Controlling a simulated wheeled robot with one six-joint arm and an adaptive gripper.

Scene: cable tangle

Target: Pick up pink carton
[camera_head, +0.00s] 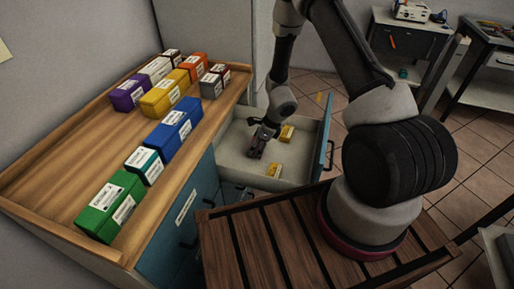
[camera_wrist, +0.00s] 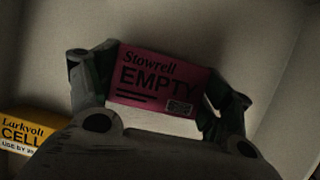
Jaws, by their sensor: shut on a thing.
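The pink carton (camera_wrist: 155,78) shows in the wrist view, with "Stowrell EMPTY" printed on its face. My gripper (camera_wrist: 158,88) has a finger on each side of it and is shut on it. In the head view my gripper (camera_head: 258,142) is down inside the open drawer (camera_head: 229,155). The carton cannot be clearly made out there. I cannot tell whether the carton still touches the drawer floor.
Yellow boxes (camera_head: 287,133) lie in the drawer; one labelled "Larkvolt CELL" (camera_wrist: 22,130) is at the wrist view's left. The drawer walls are close around my gripper. Several coloured cartons, such as a green one (camera_head: 111,206), stand on the wooden counter (camera_head: 62,160).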

